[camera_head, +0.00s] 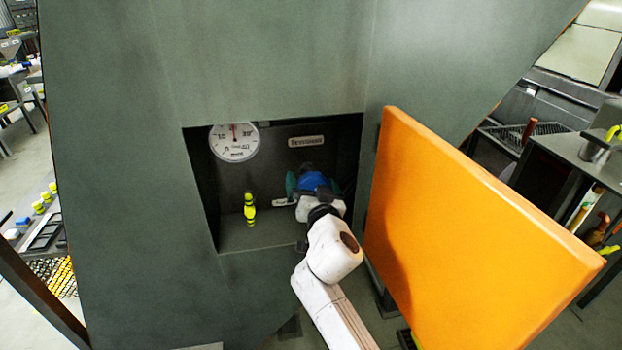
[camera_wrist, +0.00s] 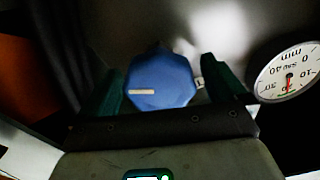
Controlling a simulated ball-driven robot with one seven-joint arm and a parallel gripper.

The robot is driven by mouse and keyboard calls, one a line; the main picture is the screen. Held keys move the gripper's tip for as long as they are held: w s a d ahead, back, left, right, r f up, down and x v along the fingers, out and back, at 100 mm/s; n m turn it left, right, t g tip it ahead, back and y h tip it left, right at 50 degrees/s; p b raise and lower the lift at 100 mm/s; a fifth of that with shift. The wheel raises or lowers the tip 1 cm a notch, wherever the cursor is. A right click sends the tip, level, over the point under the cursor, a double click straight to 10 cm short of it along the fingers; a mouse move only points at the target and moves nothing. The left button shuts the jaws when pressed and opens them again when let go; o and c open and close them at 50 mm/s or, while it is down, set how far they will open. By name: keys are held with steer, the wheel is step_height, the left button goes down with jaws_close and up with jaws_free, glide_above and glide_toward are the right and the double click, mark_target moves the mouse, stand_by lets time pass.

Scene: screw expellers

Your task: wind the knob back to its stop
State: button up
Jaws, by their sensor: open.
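The blue knob (camera_wrist: 160,82) is an eight-sided-looking handle with a pale mark on its face. In the head view the knob (camera_head: 314,181) sits in the recess of the machine, partly hidden by my wrist. My gripper (camera_wrist: 168,85) is open, with one dark green finger on each side of the knob. Gaps show between the knob and the fingers; whether either touches it, I cannot tell. In the head view my gripper (camera_head: 313,185) reaches into the recess. A round dial (camera_head: 234,141) hangs at the recess's upper left, its red needle pointing up; it also shows in the wrist view (camera_wrist: 288,73).
An orange door (camera_head: 470,215) stands open right of the recess, close beside my arm. A yellow-green and black handle-like object (camera_head: 250,209) stands at the left of the recess. A label plate (camera_head: 306,141) is above the knob. The recess walls surround my gripper.

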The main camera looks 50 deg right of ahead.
steer(key=shift+w+d, duration=0.45)
steer(key=shift+w, duration=0.15)
steer(key=shift+c, duration=0.3)
steer(key=c, duration=1)
steer(key=shift+o, duration=0.2)
